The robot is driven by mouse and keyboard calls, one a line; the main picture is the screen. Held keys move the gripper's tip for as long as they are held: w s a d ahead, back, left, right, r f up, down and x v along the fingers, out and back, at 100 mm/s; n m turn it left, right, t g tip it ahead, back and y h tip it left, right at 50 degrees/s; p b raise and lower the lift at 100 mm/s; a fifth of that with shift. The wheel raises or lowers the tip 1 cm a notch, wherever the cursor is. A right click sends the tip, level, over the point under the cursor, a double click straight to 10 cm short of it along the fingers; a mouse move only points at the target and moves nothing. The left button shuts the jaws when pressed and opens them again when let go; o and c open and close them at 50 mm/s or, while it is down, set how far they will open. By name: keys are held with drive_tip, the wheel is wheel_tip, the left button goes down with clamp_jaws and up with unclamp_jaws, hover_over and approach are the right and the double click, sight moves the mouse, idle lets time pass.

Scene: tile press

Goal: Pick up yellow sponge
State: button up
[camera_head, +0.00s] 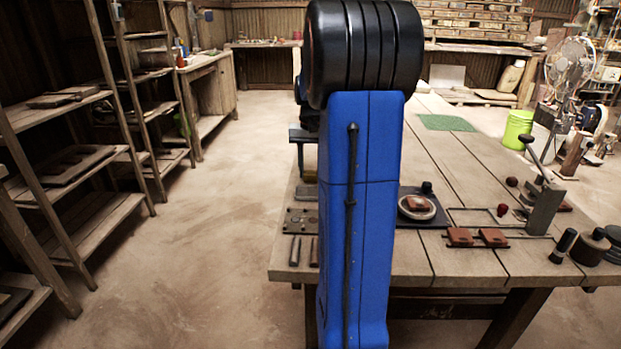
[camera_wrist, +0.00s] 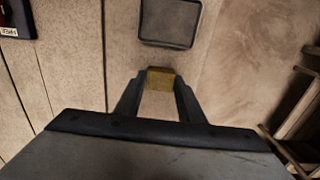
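The yellow sponge (camera_wrist: 160,79) shows in the wrist view as a small dull-yellow block at the tips of my gripper's fingers, filling the gap between them. I cannot tell whether the fingers touch the sponge.
A dark-rimmed grey tray (camera_wrist: 170,22) lies just beyond the sponge in the wrist view. A plate with round holes (camera_head: 301,220) is on the table's near left. Red tiles (camera_head: 476,237), a round mould (camera_head: 417,207) and a press (camera_head: 544,205) stand right of my arm. Floor left is clear.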

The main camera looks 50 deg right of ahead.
wheel_tip(320, 180, up, 10)
idle(0.8)
drive_tip(key=shift+o, duration=0.4)
drive_tip(key=shift+a, duration=0.1)
